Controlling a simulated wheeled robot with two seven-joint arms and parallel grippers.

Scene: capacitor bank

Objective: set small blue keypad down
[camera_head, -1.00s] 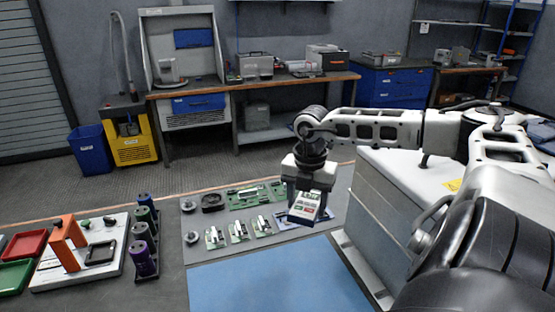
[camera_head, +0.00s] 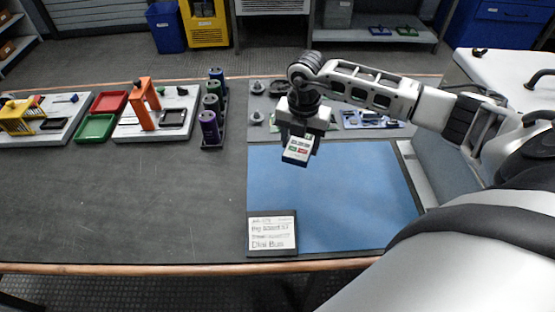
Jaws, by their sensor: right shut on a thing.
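The small keypad (camera_head: 298,150) is held in my right gripper (camera_head: 299,136), above the far part of the blue mat (camera_head: 335,195). Its face shows white with a green and a red key and a grey-blue edge. The right gripper points down and is shut on the keypad, which is tilted and looks clear of the mat. The exact height is hard to tell. My left gripper is out of view.
Dark cylinders (camera_head: 209,128) stand in a rack left of the mat. Red (camera_head: 109,101) and green (camera_head: 95,128) trays lie farther left. Circuit boards (camera_head: 372,119) lie behind the mat.

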